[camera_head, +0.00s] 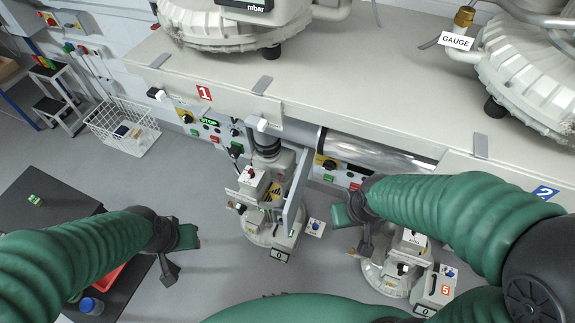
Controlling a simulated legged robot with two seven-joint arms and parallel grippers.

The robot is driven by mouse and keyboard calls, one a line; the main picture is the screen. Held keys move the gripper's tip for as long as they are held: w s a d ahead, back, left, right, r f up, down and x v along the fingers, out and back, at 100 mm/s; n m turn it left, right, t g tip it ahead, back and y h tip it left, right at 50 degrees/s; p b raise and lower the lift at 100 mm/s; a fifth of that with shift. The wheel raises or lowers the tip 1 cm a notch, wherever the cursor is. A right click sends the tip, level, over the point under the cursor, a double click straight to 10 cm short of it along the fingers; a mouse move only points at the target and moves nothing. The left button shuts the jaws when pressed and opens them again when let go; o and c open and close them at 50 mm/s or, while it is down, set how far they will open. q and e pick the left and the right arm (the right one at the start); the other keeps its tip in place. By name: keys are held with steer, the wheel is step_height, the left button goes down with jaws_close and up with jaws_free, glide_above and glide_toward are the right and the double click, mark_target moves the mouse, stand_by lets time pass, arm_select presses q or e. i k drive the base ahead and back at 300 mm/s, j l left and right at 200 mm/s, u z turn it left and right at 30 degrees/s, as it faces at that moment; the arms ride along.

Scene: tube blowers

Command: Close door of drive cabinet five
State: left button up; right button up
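A pale drive unit (258,195) stands on the floor in the middle, below the bench. A grey door panel (295,207) stands open at its right side, and a yellow-and-black label shows within; I see no number on it. A second pale unit with an orange number 5 label (445,290) stands at the lower right, partly hidden by my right arm; I cannot tell how its door stands. My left gripper (180,255) is open and empty, left of the middle unit. My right gripper (353,230) appears open, between the grey door and unit five, touching neither visibly.
A long bench (350,80) with large white machines (530,75) runs across the back, with control panels along its front. A white wire basket (125,125) stands at the left. A dark table (50,205) holds small items at lower left. The floor around the middle unit is mostly clear.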

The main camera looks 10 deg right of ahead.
mark_target(291, 207)
steer(key=i+j+z, duration=0.15)
steer(key=j+z, duration=0.35)
steer(key=j, duration=0.3)
steer(key=j+z, duration=0.5)
steer(key=j, duration=0.35)
steer(key=z, duration=0.55)
steer(key=l, duration=0.65)
